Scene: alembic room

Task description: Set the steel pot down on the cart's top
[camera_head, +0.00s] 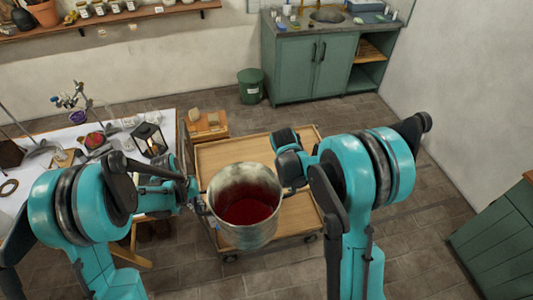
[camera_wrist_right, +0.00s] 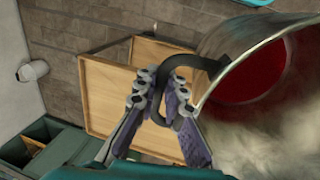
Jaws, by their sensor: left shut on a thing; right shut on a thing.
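The steel pot (camera_head: 245,236) is an open cylinder with dark red contents, upright between my two arms in the head view. It overlaps the wooden top of the cart (camera_head: 228,154); whether it touches the top cannot be told from the head view. In the right wrist view the pot (camera_wrist_right: 222,48) fills the right side, and the cart (camera_wrist_right: 105,75) shows beyond it. My right gripper (camera_wrist_right: 172,105) is shut on the pot's dark curved handle (camera_wrist_right: 178,62). My left gripper (camera_head: 197,204) is at the pot's left side, shut on it; its fingers are mostly hidden.
A white-topped table (camera_head: 70,135) with a lantern (camera_head: 149,140) and lab items stands left of the cart. A small wooden box (camera_head: 207,124) sits by the cart's far left corner. A green bin (camera_head: 250,86) and green sink cabinet (camera_head: 310,70) stand at the back.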

